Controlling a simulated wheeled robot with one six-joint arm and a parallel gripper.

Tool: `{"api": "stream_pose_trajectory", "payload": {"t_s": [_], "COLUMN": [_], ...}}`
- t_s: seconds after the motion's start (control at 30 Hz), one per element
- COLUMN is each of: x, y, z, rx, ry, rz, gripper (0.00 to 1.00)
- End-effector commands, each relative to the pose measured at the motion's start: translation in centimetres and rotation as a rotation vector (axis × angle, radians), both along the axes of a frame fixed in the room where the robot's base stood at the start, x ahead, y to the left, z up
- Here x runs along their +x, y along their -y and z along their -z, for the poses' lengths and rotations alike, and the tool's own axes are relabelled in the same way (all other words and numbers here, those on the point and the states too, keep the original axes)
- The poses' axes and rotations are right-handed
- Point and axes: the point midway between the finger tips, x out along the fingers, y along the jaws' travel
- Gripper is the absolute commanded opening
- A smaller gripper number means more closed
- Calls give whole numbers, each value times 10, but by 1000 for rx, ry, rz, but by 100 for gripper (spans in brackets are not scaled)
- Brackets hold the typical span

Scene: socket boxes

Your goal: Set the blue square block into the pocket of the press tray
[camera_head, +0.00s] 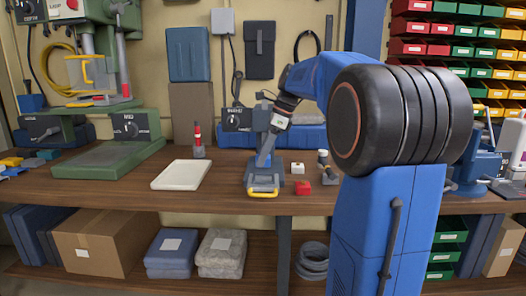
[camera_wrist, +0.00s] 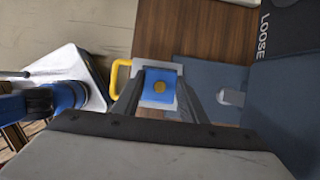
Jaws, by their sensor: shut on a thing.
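The blue square block (camera_wrist: 152,88) with a round brass-coloured knob shows between my gripper's fingers in the wrist view. My gripper (camera_wrist: 160,92) is shut on it. The press tray (camera_wrist: 136,74), pale with a yellow handle, lies right under the block. In the head view, the press tray (camera_head: 262,188) is on the bench, its yellow handle toward the front edge. My gripper (camera_head: 263,163) points down over it there. The fingers hide part of the block and the pocket, so I cannot tell whether the block sits in the pocket or just above it.
A white slab (camera_head: 181,174) lies left of the tray. A red block (camera_head: 302,187), a white block (camera_head: 297,168) and a grey post (camera_head: 324,163) stand to the right. A green machine (camera_head: 110,155) is at the left. Bare wood lies between slab and tray.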

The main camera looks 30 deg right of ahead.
Motion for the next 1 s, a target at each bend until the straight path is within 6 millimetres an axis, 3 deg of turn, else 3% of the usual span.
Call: {"api": "stream_pose_trajectory", "payload": {"t_s": [0.6, 1.0], "x": [0, 0], "y": [0, 0], "z": [43, 51], "rx": [1, 0], "ry": [-2, 0], "rz": [-1, -1], "gripper": [14, 14]}}
